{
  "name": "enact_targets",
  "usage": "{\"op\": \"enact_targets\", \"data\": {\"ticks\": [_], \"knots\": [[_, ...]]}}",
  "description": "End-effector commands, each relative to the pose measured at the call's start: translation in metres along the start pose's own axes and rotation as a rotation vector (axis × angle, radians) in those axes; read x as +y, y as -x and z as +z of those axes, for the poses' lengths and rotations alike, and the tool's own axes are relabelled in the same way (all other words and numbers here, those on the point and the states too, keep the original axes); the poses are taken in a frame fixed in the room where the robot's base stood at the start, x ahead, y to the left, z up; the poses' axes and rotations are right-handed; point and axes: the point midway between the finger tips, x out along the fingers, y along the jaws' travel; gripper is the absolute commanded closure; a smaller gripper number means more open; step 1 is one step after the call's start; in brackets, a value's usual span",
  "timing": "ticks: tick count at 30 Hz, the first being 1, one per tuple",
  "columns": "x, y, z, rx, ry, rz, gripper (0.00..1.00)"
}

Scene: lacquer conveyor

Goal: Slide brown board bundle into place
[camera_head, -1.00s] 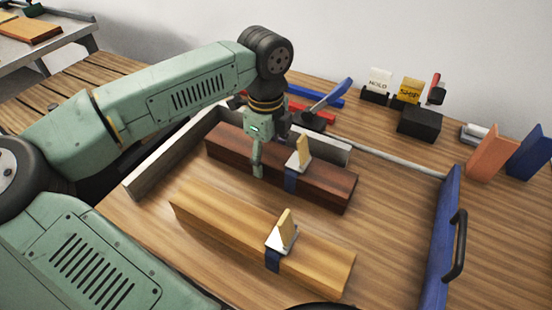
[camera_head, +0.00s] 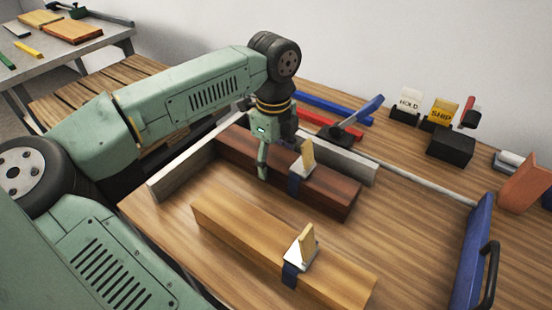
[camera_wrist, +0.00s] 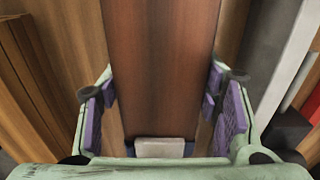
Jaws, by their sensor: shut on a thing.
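The brown board bundle (camera_head: 325,191) is a long dark red-brown stack with a blue band and a white-and-tan tag near its right end. It lies on the wooden table inside a grey L-shaped fence (camera_head: 355,166). My gripper (camera_head: 267,163) points down and is shut on the bundle across its width. In the wrist view, purple finger pads flank the brown board bundle (camera_wrist: 160,60). A strip of bare table shows between the bundle and the grey fence (camera_wrist: 287,70). I cannot tell whether the bundle's left end touches the fence's left side.
A lighter board bundle (camera_head: 255,230) with a similar tag lies in front. A blue bar with a black handle (camera_head: 470,250) stands at the right. HOLD (camera_head: 408,99) and SHIP (camera_head: 441,112) signs, a black block (camera_head: 451,147) and red and blue bars are behind the fence.

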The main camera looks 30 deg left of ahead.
Motion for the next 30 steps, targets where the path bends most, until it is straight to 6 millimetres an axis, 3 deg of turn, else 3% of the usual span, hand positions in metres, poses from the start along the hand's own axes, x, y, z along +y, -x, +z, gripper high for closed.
{"op": "enact_targets", "data": {"ticks": [11,20,23,30], "knots": [[0.0,0.0,0.0,-0.001,0.0,0.0,0.19],[0.0,0.0,0.0,0.0,0.0,0.002,0.19],[0.0,0.007,0.0,-0.001,0.001,0.001,0.19],[0.0,0.048,0.001,-0.003,0.002,-0.002,0.19]]}}
